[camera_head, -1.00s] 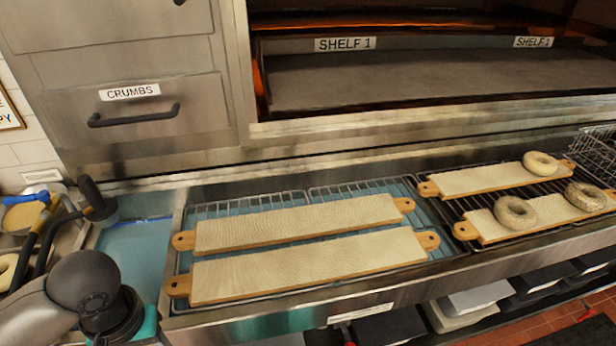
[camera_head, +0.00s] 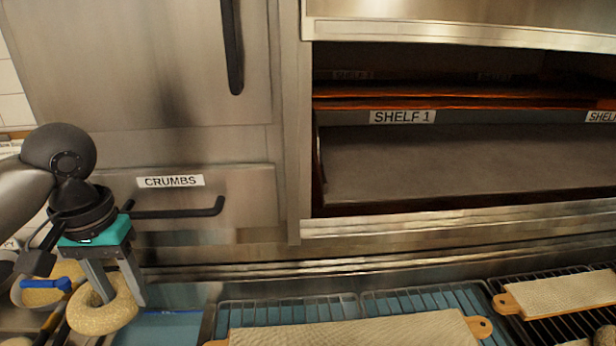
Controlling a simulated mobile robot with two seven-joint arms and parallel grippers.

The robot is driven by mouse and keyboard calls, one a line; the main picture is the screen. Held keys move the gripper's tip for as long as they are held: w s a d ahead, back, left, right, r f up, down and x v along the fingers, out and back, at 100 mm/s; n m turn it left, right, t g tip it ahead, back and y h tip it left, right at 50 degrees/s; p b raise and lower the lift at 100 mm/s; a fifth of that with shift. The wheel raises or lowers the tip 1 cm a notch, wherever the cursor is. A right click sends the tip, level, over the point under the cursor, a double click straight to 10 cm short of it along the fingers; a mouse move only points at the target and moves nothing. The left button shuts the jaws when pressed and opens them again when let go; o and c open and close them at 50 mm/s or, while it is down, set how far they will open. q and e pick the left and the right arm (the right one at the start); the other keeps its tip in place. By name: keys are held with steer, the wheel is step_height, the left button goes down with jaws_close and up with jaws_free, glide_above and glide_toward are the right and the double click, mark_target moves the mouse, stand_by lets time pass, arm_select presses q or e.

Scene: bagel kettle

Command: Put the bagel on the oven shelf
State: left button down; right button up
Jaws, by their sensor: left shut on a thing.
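My left gripper (camera_head: 118,292) is at the lower left of the head view, pointing down. It is shut on a seeded, tan bagel (camera_head: 95,318), with one finger in the hole and one outside the ring. The oven shelf (camera_head: 440,160), labelled SHELF 1, lies inside the open oven at the right. It is a flat grey surface and its visible part is bare. The gripper and bagel are to the left of the oven opening and lower than the shelf. My right gripper is not in view.
A CRUMBS drawer (camera_head: 205,205) with a black handle is behind the gripper. The oven's metal front post (camera_head: 292,130) stands between it and the shelf. A cloth-covered board (camera_head: 360,333) lies on a wire rack. Another board (camera_head: 560,293) is at the right.

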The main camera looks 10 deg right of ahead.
arm_select(q)
steer(key=shift+w, duration=0.2)
steer(key=shift+s+f, duration=0.25)
steer(key=shift+f, duration=0.35)
step_height(320, 180, down, 19)
steer(key=b, duration=0.4)
steer(key=shift+r, duration=0.15)
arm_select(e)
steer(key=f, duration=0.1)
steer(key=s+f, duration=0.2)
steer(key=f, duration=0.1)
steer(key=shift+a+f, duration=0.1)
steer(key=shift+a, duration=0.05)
arm_select(q)
steer(key=shift+f, duration=0.2)
steer(key=shift+w+f+p, duration=0.1)
steer(key=shift+f+p, duration=0.2)
steer(key=shift+f, duration=0.05)
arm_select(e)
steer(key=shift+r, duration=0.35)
